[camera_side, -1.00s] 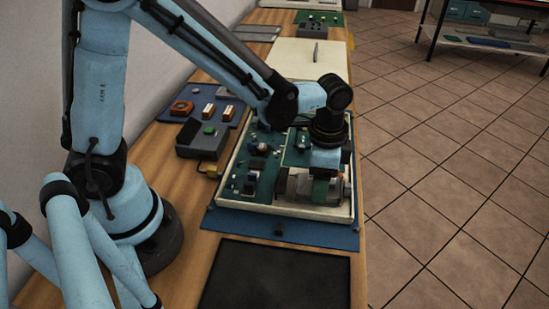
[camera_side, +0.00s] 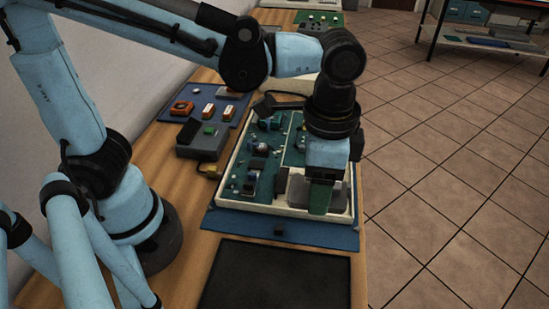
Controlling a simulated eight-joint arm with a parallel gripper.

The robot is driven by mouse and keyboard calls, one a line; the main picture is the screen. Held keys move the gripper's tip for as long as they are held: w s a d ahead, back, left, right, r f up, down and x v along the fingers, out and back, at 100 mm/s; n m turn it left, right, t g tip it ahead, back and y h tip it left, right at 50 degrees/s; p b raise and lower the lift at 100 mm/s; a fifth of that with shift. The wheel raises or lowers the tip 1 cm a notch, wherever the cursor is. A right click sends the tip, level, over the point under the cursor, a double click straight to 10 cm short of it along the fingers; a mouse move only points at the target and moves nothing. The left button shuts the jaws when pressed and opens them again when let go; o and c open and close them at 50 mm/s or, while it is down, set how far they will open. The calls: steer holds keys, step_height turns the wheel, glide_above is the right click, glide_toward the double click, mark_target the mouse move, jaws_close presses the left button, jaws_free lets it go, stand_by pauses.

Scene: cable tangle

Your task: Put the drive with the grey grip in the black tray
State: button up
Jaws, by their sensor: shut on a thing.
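My gripper (camera_side: 324,178) is over the front right part of the open pale case. It is shut on a green-faced piece (camera_side: 320,199), which looks like a drive. The fingers hide its grip, so I cannot tell the grip's colour. A grey block (camera_side: 297,189) stands in the case just left of the gripper. The black tray (camera_side: 276,276) lies flat and empty on the bench in front of the case, nearer the camera.
The pale case (camera_side: 275,209) holds green boards (camera_side: 255,172) with raised parts and sits on a blue mat (camera_side: 232,226). The bench's right edge is close.

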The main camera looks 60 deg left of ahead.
glide_above(280, 282)
step_height(280, 282, down, 4)
steer(key=shift+f, duration=4)
steer(key=shift+f, duration=0.15)
steer(key=o, duration=1.1)
